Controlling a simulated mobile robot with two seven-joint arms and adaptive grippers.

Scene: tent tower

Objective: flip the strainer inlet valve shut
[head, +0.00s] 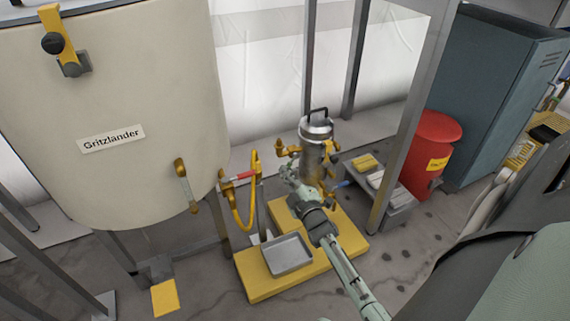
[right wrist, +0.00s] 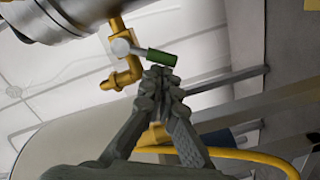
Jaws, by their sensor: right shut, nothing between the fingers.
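The strainer (head: 316,132) is an upright metal cylinder with a dark handle on its lid; it also shows in the right wrist view (right wrist: 65,15). A valve with a green lever (right wrist: 160,57) sits on a yellow pipe fitting (right wrist: 127,72) beside the strainer. The lever lies roughly across the fitting, pointing away from it. My right gripper (right wrist: 161,73) is shut and empty, its fingertips just below the green lever; I cannot tell whether they touch. In the head view my right gripper (head: 288,172) is in front of the strainer's left side and hides part of the fittings. My left gripper is not in view.
A yellow base (head: 255,286) under the strainer carries a metal tray (head: 287,256). A red-handled valve (head: 246,175) with a yellow hose is to the left, beside a large cream tank (head: 110,90). A metal post (head: 408,130) and red drum (head: 430,150) stand right.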

